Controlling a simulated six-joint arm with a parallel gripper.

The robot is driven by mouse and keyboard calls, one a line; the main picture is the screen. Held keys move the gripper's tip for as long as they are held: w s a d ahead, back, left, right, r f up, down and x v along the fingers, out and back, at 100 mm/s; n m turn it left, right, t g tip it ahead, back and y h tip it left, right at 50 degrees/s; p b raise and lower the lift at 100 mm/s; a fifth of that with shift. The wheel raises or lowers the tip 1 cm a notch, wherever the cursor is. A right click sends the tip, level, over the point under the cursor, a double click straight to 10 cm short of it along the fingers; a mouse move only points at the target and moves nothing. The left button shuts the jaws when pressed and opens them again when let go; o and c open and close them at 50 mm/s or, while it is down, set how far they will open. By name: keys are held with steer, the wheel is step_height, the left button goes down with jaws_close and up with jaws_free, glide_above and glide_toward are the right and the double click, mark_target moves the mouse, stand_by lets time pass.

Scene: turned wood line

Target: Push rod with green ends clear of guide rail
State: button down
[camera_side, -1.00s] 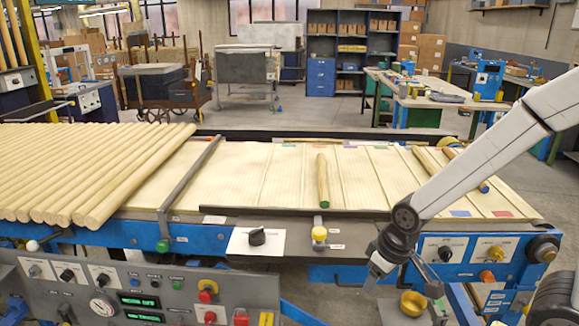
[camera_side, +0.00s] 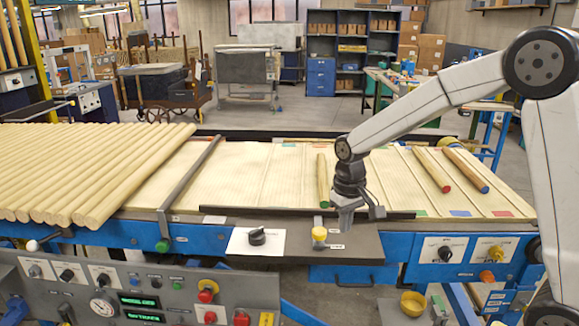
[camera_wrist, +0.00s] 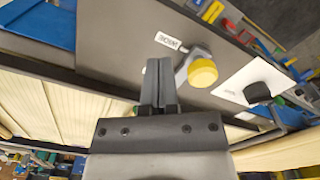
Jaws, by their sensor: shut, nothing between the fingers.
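The rod with green ends (camera_side: 322,178) lies on the pale slatted bed, pointing away from the camera. Its near green end is at the dark guide rail (camera_side: 270,210) along the bed's front edge; I cannot tell whether they touch. My gripper (camera_side: 346,228) is shut and empty. It points down over the dark front ledge, to the right of the rod's near end and on the near side of the rail. In the wrist view the closed fingers (camera_wrist: 158,65) show beside the yellow knob (camera_wrist: 202,72). I cannot make out the rod in that view.
A red-ended rod (camera_side: 432,170) and a blue-ended rod (camera_side: 467,171) lie to the right on the bed. A grey crossbar (camera_side: 190,190) separates stacked rods (camera_side: 90,165) at left. The yellow knob (camera_side: 319,234) and a black knob (camera_side: 258,236) stand on the ledge.

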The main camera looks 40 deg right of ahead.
mark_target(324, 183)
steer(key=w+d+r+m, duration=0.2)
steer(key=w+d+m, duration=0.1)
steer(key=w, duration=0.3)
steer(key=w+d+r+m, duration=0.2)
steer(key=w+d+m, duration=0.1)
steer(key=w+d, duration=0.2)
steer(key=shift+w+d+r+m, duration=0.35)
steer(key=shift+w+r+m, duration=0.05)
steer(key=shift+w, duration=0.85)
steer(key=shift+f, duration=0.15)
steer(key=shift+f, duration=4.9)
steer(key=shift+w+d, duration=4)
steer(key=shift+r, duration=0.15)
